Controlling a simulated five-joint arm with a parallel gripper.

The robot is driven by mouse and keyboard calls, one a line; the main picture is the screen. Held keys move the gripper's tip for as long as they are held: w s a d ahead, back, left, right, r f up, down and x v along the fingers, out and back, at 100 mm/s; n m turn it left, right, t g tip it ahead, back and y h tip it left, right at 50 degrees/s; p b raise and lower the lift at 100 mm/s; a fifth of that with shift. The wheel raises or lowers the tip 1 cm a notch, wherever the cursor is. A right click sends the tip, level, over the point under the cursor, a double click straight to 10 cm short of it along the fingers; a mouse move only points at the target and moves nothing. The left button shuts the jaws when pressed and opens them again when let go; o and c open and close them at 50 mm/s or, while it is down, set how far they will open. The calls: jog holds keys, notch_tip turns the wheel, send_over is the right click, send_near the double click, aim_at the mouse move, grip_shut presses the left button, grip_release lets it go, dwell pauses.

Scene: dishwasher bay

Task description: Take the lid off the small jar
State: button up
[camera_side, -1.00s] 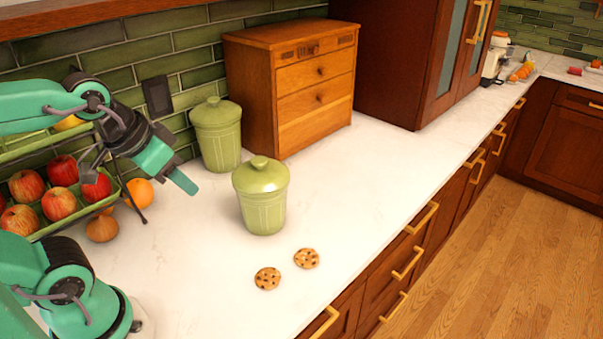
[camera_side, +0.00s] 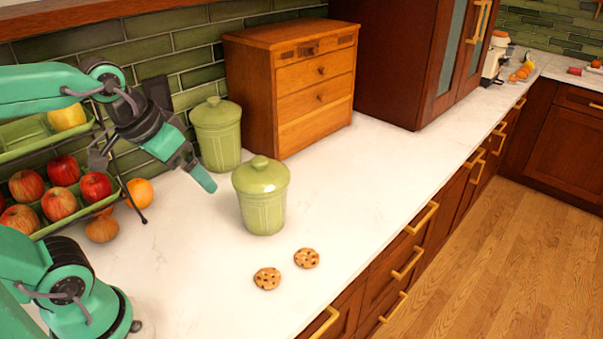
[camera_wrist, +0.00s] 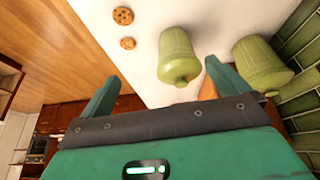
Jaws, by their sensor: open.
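Two green lidded jars stand upright on the white counter. The front jar (camera_side: 261,205) has its lid (camera_side: 261,174) on, with a round knob on top. The rear jar (camera_side: 218,140) stands by the wooden chest, lid on too. They look close in size, so I cannot tell surely which is the small one. My gripper (camera_side: 203,180) is open and empty, left of the front jar and apart from it. In the wrist view the fingers of my gripper (camera_wrist: 160,88) are spread, with the front jar (camera_wrist: 178,55) and rear jar (camera_wrist: 258,65) beyond them.
A wooden drawer chest (camera_side: 300,85) stands behind the jars. Two cookies (camera_side: 267,278) lie in front of the front jar. A tiered fruit rack (camera_side: 60,190) with apples is at left, with an orange (camera_side: 139,192) beside it. The counter right of the jars is clear.

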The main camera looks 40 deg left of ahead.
jog(key=w+a+r+n+g, duration=0.2)
jog(key=w+n+g, duration=0.15)
jog(key=w, duration=0.75)
jog(key=n+g, duration=0.2)
jog(key=n, duration=0.3)
send_over(259, 160)
jog(key=shift+m, duration=0.25)
jog(key=f, duration=0.4)
jog(key=shift+w+a, duration=0.1)
jog(key=shift+a, duration=0.1)
jog(key=shift+f, duration=0.1)
jog(key=shift+f, duration=1.25)
jog(key=shift+f, duration=0.1)
jog(key=shift+d+f, duration=0.1)
jog(key=shift+f, duration=2.45)
jog(key=c, duration=1.4)
